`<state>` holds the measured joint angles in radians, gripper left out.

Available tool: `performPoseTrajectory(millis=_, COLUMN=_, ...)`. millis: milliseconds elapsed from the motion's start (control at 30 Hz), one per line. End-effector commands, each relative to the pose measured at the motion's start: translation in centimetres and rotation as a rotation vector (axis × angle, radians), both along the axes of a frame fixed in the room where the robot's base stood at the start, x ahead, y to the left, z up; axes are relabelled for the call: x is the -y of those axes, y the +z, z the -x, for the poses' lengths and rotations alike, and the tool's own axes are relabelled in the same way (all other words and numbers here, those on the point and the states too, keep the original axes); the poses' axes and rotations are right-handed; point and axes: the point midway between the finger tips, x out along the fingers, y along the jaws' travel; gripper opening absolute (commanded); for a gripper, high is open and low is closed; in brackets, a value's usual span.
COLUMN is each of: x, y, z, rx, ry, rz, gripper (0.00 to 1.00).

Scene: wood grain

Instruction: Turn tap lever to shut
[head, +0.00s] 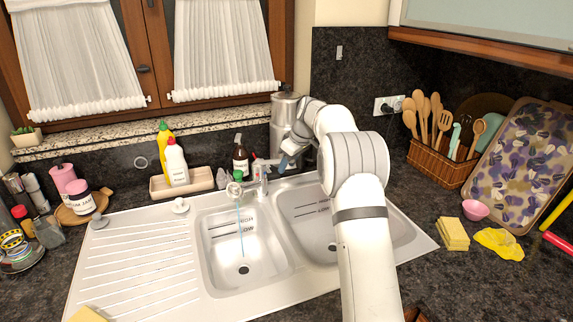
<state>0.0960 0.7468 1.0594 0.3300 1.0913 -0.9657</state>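The chrome tap (263,188) stands at the back of the sink, between the two basins. Its spout reaches left over the left basin (222,262). A thin blue stream of water (240,225) falls from the spout towards that basin's drain. The tap lever is small and hard to make out near the top of the tap, among the things behind it. My gripper (284,160) is just right of and above the tap body, pointing down and left. Its fingers are small and partly turned away, so I cannot tell their opening or whether they touch the lever.
Bottles stand close behind the tap, including a brown spray bottle (240,158) and a white bottle (177,163) in a tray. A metal canister (285,125) stands behind my gripper. The drainboard (140,262) at left is mostly clear.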

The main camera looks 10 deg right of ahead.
Motion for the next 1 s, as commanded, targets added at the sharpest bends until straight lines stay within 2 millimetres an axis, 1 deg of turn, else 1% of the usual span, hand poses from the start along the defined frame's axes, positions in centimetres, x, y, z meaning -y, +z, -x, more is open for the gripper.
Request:
performPoseTrajectory(millis=133, x=-0.32, y=-0.86, z=-0.23, rx=-0.001, ry=0.001, rz=0.0, gripper=0.4)
performPoseTrajectory(millis=400, x=-0.37, y=-0.98, z=-0.28, rx=0.0, ry=0.001, rz=0.0, gripper=0.39)
performPoseTrajectory(millis=867, x=-0.42, y=-0.95, z=-0.27, rx=0.001, ry=0.002, rz=0.001, gripper=0.02)
performPoseTrajectory(millis=900, x=-0.43, y=-0.95, z=-0.27, rx=0.001, ry=0.002, rz=0.001, gripper=0.0)
performPoseTrajectory(millis=1000, x=-0.43, y=-0.94, z=-0.27, rx=0.001, ry=0.002, rz=0.001, gripper=0.0)
